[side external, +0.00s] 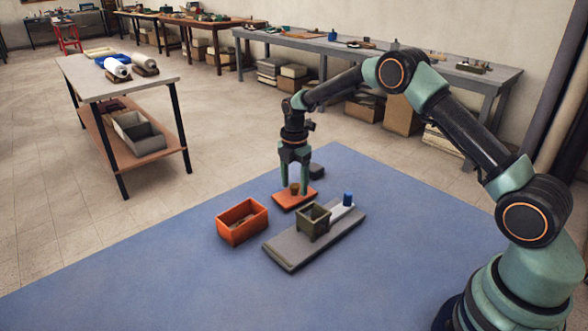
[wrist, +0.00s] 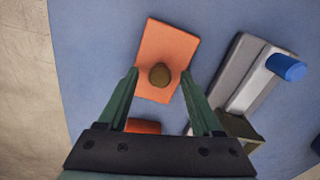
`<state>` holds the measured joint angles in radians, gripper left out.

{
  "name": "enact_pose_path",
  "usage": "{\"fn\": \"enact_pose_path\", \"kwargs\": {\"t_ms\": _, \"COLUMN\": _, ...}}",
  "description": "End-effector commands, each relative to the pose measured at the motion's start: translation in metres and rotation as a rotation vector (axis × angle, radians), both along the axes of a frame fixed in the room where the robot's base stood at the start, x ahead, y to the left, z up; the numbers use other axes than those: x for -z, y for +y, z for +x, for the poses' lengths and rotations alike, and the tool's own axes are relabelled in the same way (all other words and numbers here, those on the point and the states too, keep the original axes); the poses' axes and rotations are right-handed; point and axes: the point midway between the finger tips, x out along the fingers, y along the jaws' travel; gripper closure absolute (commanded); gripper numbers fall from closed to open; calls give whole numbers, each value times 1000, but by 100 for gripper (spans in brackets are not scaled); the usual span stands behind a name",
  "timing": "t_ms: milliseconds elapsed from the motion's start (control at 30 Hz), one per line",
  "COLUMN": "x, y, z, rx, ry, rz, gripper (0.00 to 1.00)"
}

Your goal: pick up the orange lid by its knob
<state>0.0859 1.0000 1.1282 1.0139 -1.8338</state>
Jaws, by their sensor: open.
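The orange lid (side external: 305,196) is a flat rectangular plate lying on the blue mat (side external: 400,222), with a short brown knob (side external: 295,188) standing up from it. The wrist view shows the lid (wrist: 170,42) with its knob (wrist: 160,75) near the middle. My gripper (side external: 294,190) points down over the lid, open and empty. In the wrist view its fingertips (wrist: 160,72) lie on either side of the knob, with a gap on each side. I cannot tell exactly how far the tips are above the lid.
An open orange box (side external: 241,224) sits left of the lid. Nearer the camera is a grey board (side external: 290,254) with an olive open box (side external: 312,226), a pale strip and a blue peg (side external: 348,198). A dark block (side external: 317,171) lies behind the lid. The mat's left front is clear.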

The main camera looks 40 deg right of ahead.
Motion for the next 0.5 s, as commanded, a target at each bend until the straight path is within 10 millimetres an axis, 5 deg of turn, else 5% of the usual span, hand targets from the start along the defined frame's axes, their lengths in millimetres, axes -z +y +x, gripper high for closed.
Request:
{"fn": "enact_pose_path", "kwargs": {"t_ms": 100, "x": 0, "y": 0, "z": 0, "rx": 0, "ry": -1, "rz": 0, "gripper": 37}}
{"fn": "enact_pose_path", "kwargs": {"t_ms": 267, "x": -1, "y": 0, "z": 0, "rx": 0, "ry": -1, "rz": 0, "gripper": 99}}
{"fn": "enact_pose_path", "kwargs": {"t_ms": 500, "x": -1, "y": 0, "z": 0, "rx": 0, "ry": -1, "rz": 0, "gripper": 100}}
